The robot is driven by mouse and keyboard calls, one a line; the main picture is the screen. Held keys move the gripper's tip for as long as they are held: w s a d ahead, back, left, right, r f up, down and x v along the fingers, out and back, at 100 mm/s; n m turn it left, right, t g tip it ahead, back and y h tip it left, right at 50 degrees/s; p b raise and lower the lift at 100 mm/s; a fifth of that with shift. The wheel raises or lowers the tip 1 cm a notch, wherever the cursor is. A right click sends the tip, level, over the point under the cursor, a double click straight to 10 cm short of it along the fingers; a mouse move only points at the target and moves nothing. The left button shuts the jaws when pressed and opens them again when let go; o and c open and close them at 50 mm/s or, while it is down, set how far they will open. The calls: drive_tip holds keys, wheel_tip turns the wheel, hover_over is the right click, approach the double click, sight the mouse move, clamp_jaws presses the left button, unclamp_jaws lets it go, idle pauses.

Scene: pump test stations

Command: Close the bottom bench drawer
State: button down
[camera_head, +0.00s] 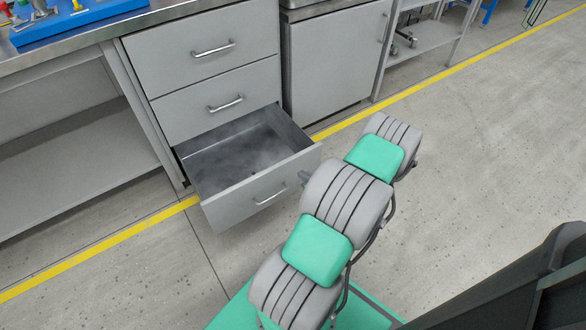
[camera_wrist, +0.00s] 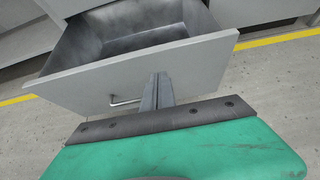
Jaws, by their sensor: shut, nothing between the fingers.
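The bottom bench drawer (camera_head: 249,178) is pulled well out from the grey drawer unit, and its inside looks empty. Its front panel (camera_head: 246,201) carries a bar handle (camera_head: 270,194). In the wrist view the drawer front (camera_wrist: 90,84) and its handle (camera_wrist: 124,101) show just beyond my gripper (camera_wrist: 158,78). My gripper is shut and empty, its fingers pointing at the drawer front to the right of the handle. I cannot tell whether the fingertips touch the panel.
The two upper drawers (camera_head: 205,48) are closed. A grey cabinet (camera_head: 333,63) stands to the right, with a shelf cart (camera_head: 423,42) beyond it. A yellow floor line (camera_head: 95,250) runs along the bench front. The floor (camera_head: 480,150) to the right is clear.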

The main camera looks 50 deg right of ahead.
sight(288, 163)
drive_tip(key=x, duration=0.2)
drive_tip(key=b+x, duration=0.1)
drive_tip(key=x, duration=0.1)
drive_tip(key=r+x, duration=0.1)
drive_tip(key=x, duration=0.1)
drive_tip(key=shift+w+b, duration=0.4)
drive_tip(key=shift+w, duration=0.1)
drive_tip(key=shift+w+d+r, duration=0.15)
drive_tip(key=shift+w+r, duration=0.05)
drive_tip(key=shift+w, duration=0.2)
drive_tip(key=shift+w, duration=0.1)
